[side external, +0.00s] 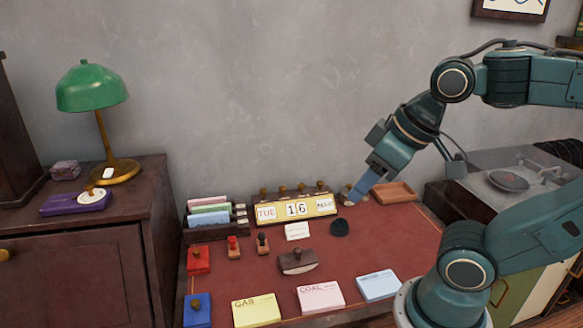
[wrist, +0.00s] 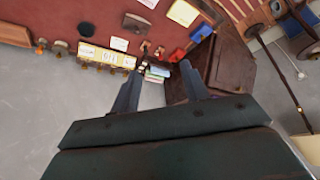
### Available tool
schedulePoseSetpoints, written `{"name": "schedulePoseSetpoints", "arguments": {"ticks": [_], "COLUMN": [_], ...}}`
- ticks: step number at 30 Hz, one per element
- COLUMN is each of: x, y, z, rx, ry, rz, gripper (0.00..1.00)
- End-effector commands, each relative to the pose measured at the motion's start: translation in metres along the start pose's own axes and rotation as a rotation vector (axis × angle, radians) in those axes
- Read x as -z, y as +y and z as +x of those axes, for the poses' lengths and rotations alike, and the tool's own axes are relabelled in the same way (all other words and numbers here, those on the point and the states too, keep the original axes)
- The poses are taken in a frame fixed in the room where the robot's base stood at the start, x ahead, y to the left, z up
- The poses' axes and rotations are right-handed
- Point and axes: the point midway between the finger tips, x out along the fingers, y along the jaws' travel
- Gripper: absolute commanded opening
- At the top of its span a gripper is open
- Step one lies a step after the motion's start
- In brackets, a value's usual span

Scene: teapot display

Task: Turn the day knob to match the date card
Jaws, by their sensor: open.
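The yellow desk calendar (side external: 296,208) stands at the back of the red desk and reads TUE, 16 and a third panel too small to read surely. Several brass knobs (side external: 283,191) line its top; which one is the day knob is unclear. The white date card (side external: 297,231) sits just in front of the calendar; its writing is illegible. My gripper (side external: 355,194) is to the right of the calendar, apart from it. In the wrist view my gripper (wrist: 161,68) is open and empty, with the calendar (wrist: 107,56) upside down to its left.
A card rack (side external: 210,217) stands left of the calendar. Stamps (side external: 234,247), a rocker blotter (side external: 298,261), a dark round object (side external: 340,228) and coloured note pads (side external: 320,297) lie in front. A wooden tray (side external: 394,193) lies at the back right. A lamp (side external: 92,88) stands on the left cabinet.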

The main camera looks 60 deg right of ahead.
Motion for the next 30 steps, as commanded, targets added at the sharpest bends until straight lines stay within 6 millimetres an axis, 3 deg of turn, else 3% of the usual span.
{"name": "schedulePoseSetpoints", "arguments": {"ticks": [5, 11, 20, 30], "x": [0.007, 0.033, 0.096, 0.163], "y": [0.002, 0.009, 0.03, 0.059], "z": [0.0, 0.002, 0.018, 0.055], "rx": [-0.006, -0.026, -0.068, -0.098], "ry": [-0.004, -0.021, -0.073, -0.156], "rz": [-0.028, -0.142, -0.429, -0.773], "gripper": [0.45, 0.45, 0.45, 0.45]}}
